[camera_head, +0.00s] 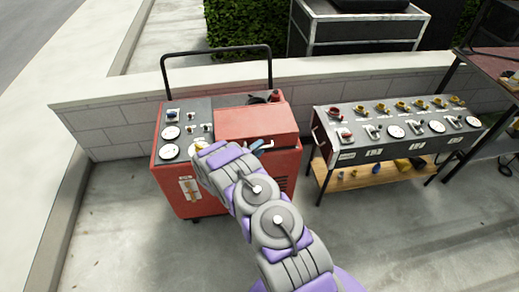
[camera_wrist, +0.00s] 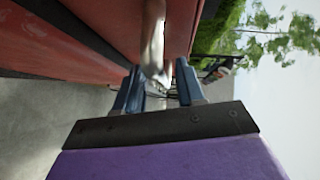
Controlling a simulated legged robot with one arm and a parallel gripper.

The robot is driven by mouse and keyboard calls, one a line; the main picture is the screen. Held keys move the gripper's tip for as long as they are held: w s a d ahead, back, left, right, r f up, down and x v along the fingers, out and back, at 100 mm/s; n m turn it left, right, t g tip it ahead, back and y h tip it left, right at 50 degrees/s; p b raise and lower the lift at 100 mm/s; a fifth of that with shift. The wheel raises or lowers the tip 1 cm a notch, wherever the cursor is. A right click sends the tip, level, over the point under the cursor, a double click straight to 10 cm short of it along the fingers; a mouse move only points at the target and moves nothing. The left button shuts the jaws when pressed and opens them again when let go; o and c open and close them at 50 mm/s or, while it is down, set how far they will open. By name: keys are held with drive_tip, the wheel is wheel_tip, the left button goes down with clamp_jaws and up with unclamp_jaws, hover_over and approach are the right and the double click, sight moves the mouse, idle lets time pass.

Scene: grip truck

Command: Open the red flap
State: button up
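The red flap (camera_head: 256,122) is a box-like lid on the right part of the red cart's top in the head view, and it looks closed. A pale metal handle (camera_head: 267,145) shows at its front. My gripper (camera_head: 257,146) is at the front of the flap beside this handle. In the wrist view my gripper (camera_wrist: 158,80) has its two blue fingers apart. The bright handle (camera_wrist: 153,52) shows between the fingertips, with a gap to the fingers. Whether a finger touches it is hard to tell. My arm hides part of the cart front.
The red cart (camera_head: 180,188) has a black push bar (camera_head: 217,49) and a panel of dials on its left top. A bench with valves and gauges (camera_head: 395,128) stands close on the right. A low block wall (camera_head: 100,122) runs behind. The concrete floor (camera_head: 120,235) in front is clear.

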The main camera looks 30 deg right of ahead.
drive_tip(key=shift+w+d, duration=0.2)
drive_tip(key=shift+d, duration=0.2)
clamp_jaws()
drive_tip(key=shift+f, duration=0.1)
idle(0.3)
